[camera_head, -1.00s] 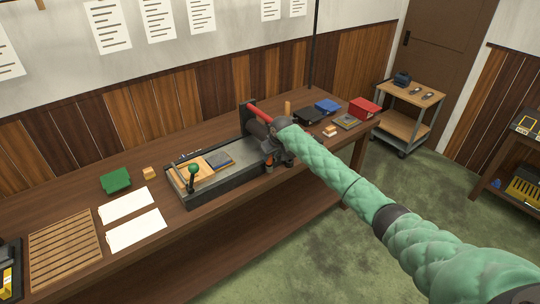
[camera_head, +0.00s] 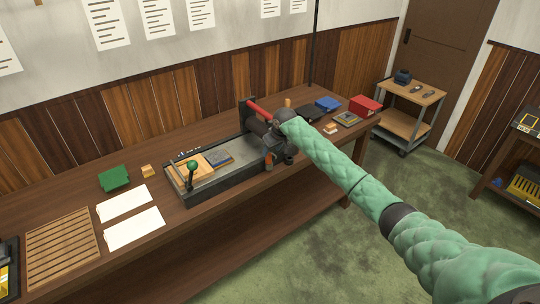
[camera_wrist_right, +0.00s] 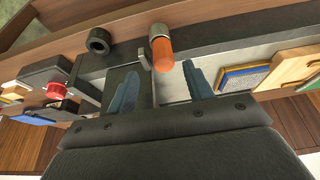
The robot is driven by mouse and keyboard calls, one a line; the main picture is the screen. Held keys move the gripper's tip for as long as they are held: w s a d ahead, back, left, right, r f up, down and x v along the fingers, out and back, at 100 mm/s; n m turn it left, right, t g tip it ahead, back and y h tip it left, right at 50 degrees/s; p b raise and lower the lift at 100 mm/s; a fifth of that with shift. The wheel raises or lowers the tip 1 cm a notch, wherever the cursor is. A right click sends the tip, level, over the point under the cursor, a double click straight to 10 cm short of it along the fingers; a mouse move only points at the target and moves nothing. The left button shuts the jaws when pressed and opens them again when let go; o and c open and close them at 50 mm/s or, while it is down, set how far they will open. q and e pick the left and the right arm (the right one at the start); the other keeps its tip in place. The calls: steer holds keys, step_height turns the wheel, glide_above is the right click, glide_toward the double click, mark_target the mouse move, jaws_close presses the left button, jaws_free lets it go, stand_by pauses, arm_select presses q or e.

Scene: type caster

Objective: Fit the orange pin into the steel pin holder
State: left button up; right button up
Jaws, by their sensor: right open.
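The orange pin (camera_wrist_right: 162,53) stands at the front side of the dark machine, with one end at a grey, steel-looking cylinder (camera_wrist_right: 158,31) that looks like the pin holder. I cannot tell how deep the pin sits in it. In the head view the pin (camera_head: 268,156) shows small, just above the grey part. My right gripper (camera_wrist_right: 160,86) is open, its two blue fingers apart with nothing held between them. The pin is beyond the fingertips in the wrist view. In the head view my right arm hides most of the gripper. My left gripper is out of view.
The dark machine (camera_head: 190,197) has a green-knobbed lever (camera_head: 192,167) at its left end. A black ring (camera_wrist_right: 99,40) is beside the pin. Blue and red boxes (camera_head: 364,107) stand at the bench's right end. White sheets (camera_head: 134,232) and a slatted wooden board (camera_head: 62,248) lie left.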

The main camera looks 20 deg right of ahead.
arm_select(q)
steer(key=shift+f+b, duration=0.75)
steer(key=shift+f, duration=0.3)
arm_select(e)
steer(key=shift+a+v, duration=0.15)
steer(key=shift+v, duration=1.1)
steer(key=shift+a+v, duration=0.2)
steer(key=shift+v, duration=1.1)
steer(key=shift+a, duration=0.1)
